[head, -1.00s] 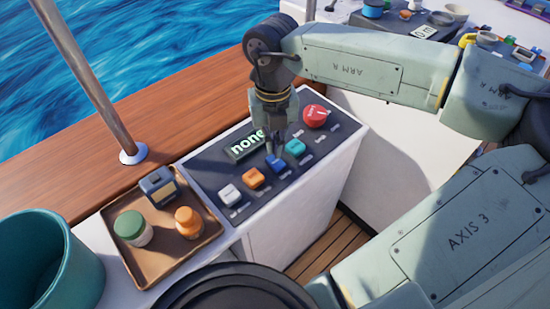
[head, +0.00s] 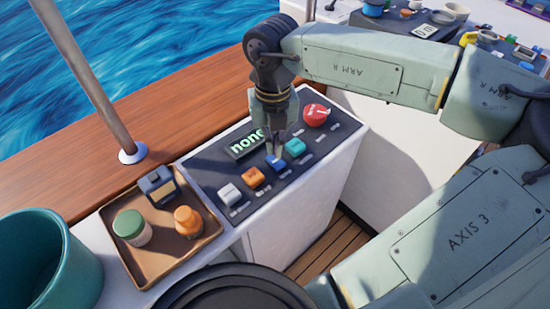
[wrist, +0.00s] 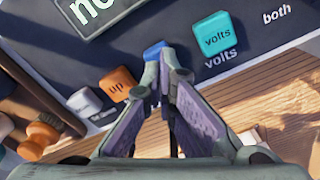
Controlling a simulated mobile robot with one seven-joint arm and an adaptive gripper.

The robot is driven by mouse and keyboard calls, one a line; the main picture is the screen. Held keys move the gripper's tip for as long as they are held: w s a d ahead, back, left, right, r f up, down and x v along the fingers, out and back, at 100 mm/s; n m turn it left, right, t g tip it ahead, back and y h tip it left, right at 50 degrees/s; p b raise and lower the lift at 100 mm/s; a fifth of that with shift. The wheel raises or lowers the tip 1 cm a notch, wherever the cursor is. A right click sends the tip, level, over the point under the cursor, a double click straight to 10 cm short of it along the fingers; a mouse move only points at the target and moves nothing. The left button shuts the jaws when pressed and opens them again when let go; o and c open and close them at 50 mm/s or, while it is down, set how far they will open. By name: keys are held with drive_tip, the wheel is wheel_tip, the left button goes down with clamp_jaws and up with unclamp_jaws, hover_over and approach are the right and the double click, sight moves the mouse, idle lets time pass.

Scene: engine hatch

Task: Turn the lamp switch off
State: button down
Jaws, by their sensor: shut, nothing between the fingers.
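The dark control panel (head: 215,168) holds a row of push buttons: white (head: 229,194), orange (head: 252,177), blue (head: 277,166) and teal (head: 296,147). In the wrist view the orange button (wrist: 119,84) reads "up" and the teal button (wrist: 216,36) reads "volts". A switch marked as the lamp's cannot be made out. My gripper (head: 275,150) points down, shut and empty, its tips at the blue button. In the wrist view the shut tips (wrist: 167,58) partly cover the blue button (wrist: 152,50) and its label. Contact or pressing cannot be told.
A display (head: 245,145) reading "none" and a red knob (head: 316,115) are on the panel. A brown tray (head: 145,278) with jars stands left, beside a teal pot (head: 50,265). A metal pole (head: 95,80) rises at the wooden rail. Equipment fills the upper right.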

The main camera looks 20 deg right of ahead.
sight(274, 158)
drive_tip(key=shift+f+b, duration=1.3)
idle(0.4)
drive_tip(key=shift+r, duration=0.1)
drive_tip(key=shift+r+p, duration=1.8)
drive_tip(key=shift+r, duration=1.65)
